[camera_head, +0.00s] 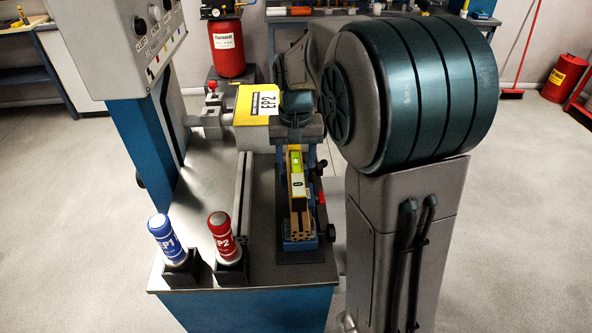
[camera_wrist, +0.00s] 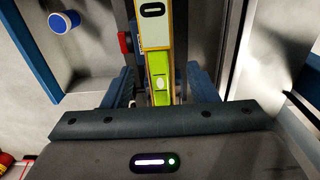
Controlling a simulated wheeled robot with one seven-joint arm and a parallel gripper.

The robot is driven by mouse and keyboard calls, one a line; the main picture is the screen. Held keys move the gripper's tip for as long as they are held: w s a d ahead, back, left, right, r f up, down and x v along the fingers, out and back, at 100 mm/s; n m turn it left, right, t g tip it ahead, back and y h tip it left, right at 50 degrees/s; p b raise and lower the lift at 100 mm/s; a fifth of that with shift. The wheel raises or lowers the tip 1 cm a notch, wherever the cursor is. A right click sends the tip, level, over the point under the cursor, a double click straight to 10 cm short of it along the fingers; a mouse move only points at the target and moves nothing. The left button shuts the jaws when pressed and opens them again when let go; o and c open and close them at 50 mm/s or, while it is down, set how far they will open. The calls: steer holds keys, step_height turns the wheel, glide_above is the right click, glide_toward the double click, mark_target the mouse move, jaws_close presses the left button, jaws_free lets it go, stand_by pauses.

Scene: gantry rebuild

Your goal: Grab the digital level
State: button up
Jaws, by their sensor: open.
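The digital level (camera_head: 297,172) is a yellow and black bar with a bright green vial section. It lies lengthwise on a narrow blue fixture (camera_head: 300,244) at the right side of the workbench. In the wrist view the level (camera_wrist: 157,35) runs up the middle, and its near end is hidden behind my gripper body. My gripper (camera_wrist: 162,88) is open above the level, with one blue finger to each side of it. In the head view my arm hides the level's far end.
Blue EP1 (camera_head: 165,238) and red EP2 (camera_head: 222,235) cylinders stand in black holders at the bench's front left. A yellow EP2-labelled block (camera_head: 257,104) stands close beside my wrist. A grey control panel (camera_head: 122,38) rises at left.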

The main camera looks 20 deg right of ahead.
steer(key=shift+f, duration=1.45)
jaws_close()
steer(key=shift+r, duration=0.15)
